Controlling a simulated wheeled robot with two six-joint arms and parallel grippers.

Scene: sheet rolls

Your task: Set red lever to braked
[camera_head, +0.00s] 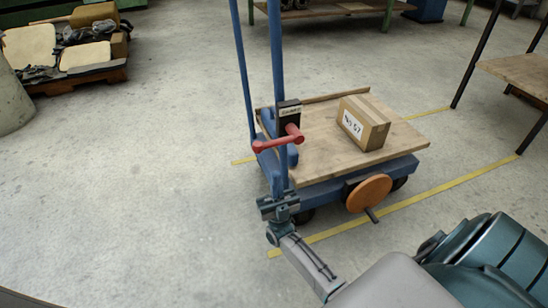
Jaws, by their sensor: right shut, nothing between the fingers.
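The red lever (274,144) is on the near left corner of a blue cart (349,182), beside its blue upright posts. It lies roughly level, with its knob end to the left and its hub under a small dark box with a label (289,108) too small to read. My right gripper (277,203) shows below the lever in the picture, close to the cart's near left corner. It is shut and empty, apart from the lever. My left gripper is not in view.
A cardboard box (363,122) stands on the cart's wooden deck (312,147). An orange disc (369,193) sits on the cart's near side. Yellow floor lines (450,184) run by the cart. A table (522,74) stands at the right.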

